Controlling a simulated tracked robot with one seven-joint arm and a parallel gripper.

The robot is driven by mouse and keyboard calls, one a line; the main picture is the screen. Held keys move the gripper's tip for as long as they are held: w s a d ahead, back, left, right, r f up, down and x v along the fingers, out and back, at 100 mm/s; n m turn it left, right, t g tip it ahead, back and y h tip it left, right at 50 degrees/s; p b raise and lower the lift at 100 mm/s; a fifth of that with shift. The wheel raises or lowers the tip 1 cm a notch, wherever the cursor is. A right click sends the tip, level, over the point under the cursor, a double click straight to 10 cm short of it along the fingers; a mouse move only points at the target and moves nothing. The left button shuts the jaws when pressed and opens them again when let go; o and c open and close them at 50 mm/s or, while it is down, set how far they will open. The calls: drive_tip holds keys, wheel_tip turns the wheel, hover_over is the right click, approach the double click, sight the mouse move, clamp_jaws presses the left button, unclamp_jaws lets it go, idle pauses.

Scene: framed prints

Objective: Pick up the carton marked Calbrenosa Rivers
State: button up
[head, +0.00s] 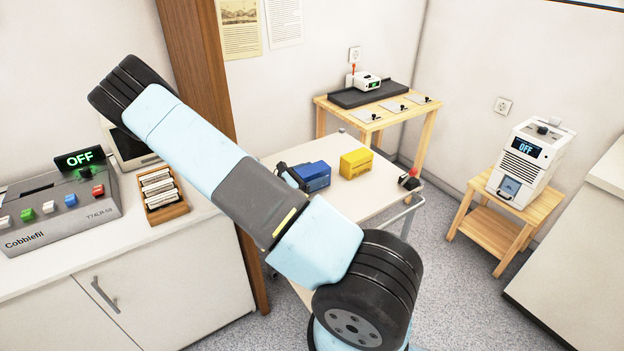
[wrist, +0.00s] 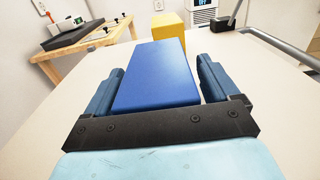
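A blue carton (head: 314,178) and a yellow carton (head: 356,164) stand on the white cart top in the middle of the head view. No lettering can be read on either, so I cannot tell which is marked Calbrenosa Rivers. In the wrist view my gripper (wrist: 158,82) is open, with its dark blue fingers on either side of the blue carton (wrist: 155,75). A gap shows along the right finger; the left one is close to the carton's side. The yellow carton (wrist: 170,28) is beyond it. My arm hides part of the cart in the head view.
A small red and black object (head: 409,180) is at the cart's right edge. A wooden table (head: 372,122) with a device stands behind, and a white machine (head: 526,160) on a wooden stool is at right. A counter with a Cobblefil machine (head: 60,210) is at left.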

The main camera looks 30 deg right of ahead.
drive_tip(key=c, duration=1.2)
